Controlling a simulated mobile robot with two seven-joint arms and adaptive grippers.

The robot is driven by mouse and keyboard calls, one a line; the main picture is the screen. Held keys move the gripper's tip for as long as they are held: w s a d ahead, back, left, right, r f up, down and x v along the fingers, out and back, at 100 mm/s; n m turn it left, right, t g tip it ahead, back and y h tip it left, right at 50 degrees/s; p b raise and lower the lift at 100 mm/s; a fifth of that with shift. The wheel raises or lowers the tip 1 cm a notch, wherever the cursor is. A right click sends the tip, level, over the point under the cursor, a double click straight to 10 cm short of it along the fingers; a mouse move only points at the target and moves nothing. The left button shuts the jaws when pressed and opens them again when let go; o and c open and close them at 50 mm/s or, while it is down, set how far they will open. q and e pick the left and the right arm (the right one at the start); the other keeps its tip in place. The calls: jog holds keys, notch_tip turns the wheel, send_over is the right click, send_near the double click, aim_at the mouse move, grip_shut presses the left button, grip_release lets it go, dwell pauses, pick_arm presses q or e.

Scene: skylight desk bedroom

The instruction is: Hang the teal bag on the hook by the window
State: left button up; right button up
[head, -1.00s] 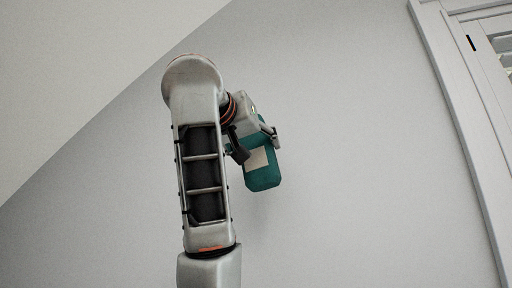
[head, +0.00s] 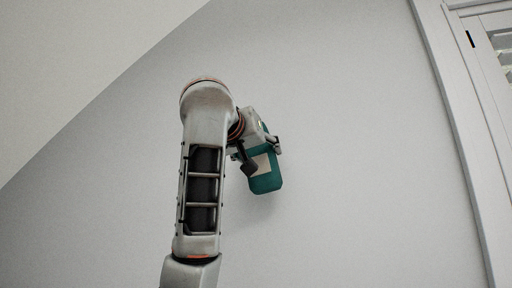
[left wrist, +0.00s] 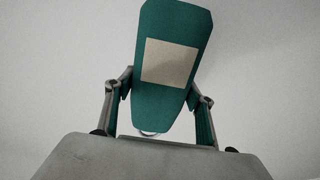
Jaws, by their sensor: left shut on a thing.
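The teal bag (head: 268,183) has a pale beige patch on its side and hangs slightly tilted in front of the grey wall in the head view. My left gripper (head: 260,147) is shut on its upper part. In the left wrist view the bag (left wrist: 160,105) fills the space between my left gripper's two fingers (left wrist: 164,92), and a thin pale curved piece shows at its near end. My left arm hides part of the gripper in the head view. The hook is not visible in either view. My right gripper is not in view.
A white window frame (head: 452,130) with a slatted pane (head: 502,48) stands at the right edge of the head view. A sloped ceiling (head: 80,70) cuts across the upper left. The wall (head: 350,150) between the bag and the frame is bare.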

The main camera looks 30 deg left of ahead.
pick_arm(q)
jog(key=w, duration=0.1)
jog(key=w+f, duration=0.1)
jog(key=w, duration=0.1)
jog(key=w+a+f+p, duration=0.1)
jog(key=w, duration=0.1)
jog(key=shift+a+f, duration=0.1)
dwell(0.7)
jog(key=shift+w, duration=0.1)
dwell(0.5)
jog(key=o, duration=1.3)
jog(key=shift+c, duration=0.2)
